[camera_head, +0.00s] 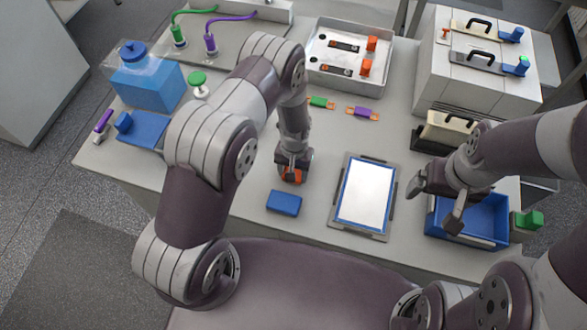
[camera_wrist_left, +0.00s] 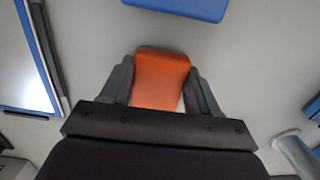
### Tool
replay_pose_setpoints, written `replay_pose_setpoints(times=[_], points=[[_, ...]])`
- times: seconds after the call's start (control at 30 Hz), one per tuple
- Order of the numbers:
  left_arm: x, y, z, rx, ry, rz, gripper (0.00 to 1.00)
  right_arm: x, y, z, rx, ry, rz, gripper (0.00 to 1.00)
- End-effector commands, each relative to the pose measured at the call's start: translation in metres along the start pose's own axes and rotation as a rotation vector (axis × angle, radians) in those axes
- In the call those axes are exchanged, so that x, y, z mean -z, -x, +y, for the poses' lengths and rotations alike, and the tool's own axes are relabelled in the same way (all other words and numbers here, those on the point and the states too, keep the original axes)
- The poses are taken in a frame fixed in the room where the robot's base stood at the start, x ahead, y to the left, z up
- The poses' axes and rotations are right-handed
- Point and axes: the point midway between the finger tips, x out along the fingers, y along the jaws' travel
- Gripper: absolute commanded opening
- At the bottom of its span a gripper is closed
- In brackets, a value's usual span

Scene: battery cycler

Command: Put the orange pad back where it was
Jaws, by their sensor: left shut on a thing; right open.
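The orange pad (camera_head: 294,174) is between the fingers of my left gripper (camera_head: 293,166), near the middle of the table. In the left wrist view the pad (camera_wrist_left: 162,80) shows between both fingers of the left gripper (camera_wrist_left: 161,88), which is shut on it. Whether the pad touches the table is hard to tell. A blue pad (camera_head: 284,203) lies on the table just in front of the left gripper; it also shows at the top of the left wrist view (camera_wrist_left: 180,6). My right gripper (camera_head: 437,205) is open and empty, over the blue bin's left side.
A framed white panel (camera_head: 366,196) lies right of the blue pad. The blue bin (camera_head: 497,222) is at the right. A white tray (camera_head: 322,82) with orange-ended parts is at the back. Green (camera_head: 320,103) and purple (camera_head: 362,112) pieces lie before it. A blue-liquid container (camera_head: 150,85) stands left.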

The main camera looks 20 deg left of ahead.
Motion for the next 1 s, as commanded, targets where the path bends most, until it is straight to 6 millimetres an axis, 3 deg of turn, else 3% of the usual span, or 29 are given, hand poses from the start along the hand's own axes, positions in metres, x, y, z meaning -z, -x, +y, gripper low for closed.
replay_pose_setpoints(times=[0.37,0.4,0.47,0.5,0.87,1.0], points=[[0.001,-0.008,0.0,0.0,0.0,0.001,0.12,0.0,-0.003,0.0,0.0,0.0,0.0,0.92],[0.001,-0.008,0.0,0.0,0.0,0.001,0.64,0.0,-0.003,0.0,0.0,0.0,0.0,0.92],[0.001,-0.007,0.0,0.0,0.0,0.001,0.84,0.0,-0.002,0.0,0.0,0.0,0.0,0.92],[0.001,-0.007,0.0,0.0,0.0,0.001,0.86,0.0,-0.002,0.0,0.0,0.0,0.0,0.92],[0.001,0.001,0.001,0.0,0.0,0.002,0.86,0.0,0.0,0.0,0.0,0.0,0.0,0.92],[0.002,0.027,0.001,-0.001,0.0,0.007,0.86,-0.001,-0.006,0.0,0.0,0.0,0.0,0.92]])
